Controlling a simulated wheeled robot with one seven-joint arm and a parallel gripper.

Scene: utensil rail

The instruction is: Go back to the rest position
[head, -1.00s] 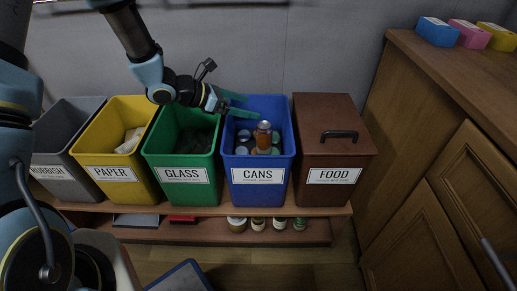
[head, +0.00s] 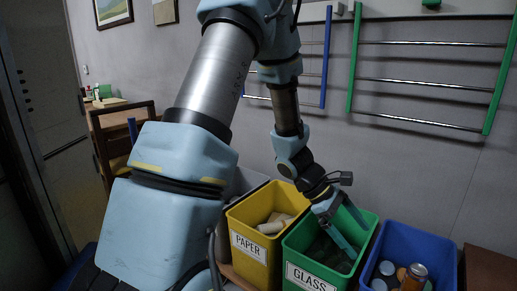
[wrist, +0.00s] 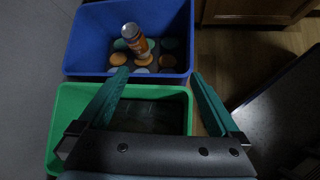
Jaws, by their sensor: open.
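My gripper (head: 360,241) is open and empty, its two teal fingers spread above the green GLASS bin (head: 290,248). In the wrist view my gripper (wrist: 160,73) points toward the blue bin (wrist: 79,45), with nothing between the fingers. An orange can (wrist: 133,38) stands in the blue bin among several other cans, apart from the fingers. The can (head: 414,277) and blue bin (head: 449,262) also show at the lower right of the head view. My arm crosses the middle of the head view.
The yellow PAPER bin (head: 238,215) stands left of the green bin. A brown bin (head: 488,270) is at the right edge. Rails (head: 430,82) hang on the wall behind. A wooden chair (head: 110,140) stands at the far left. Floor (wrist: 240,60) shows beside the bins.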

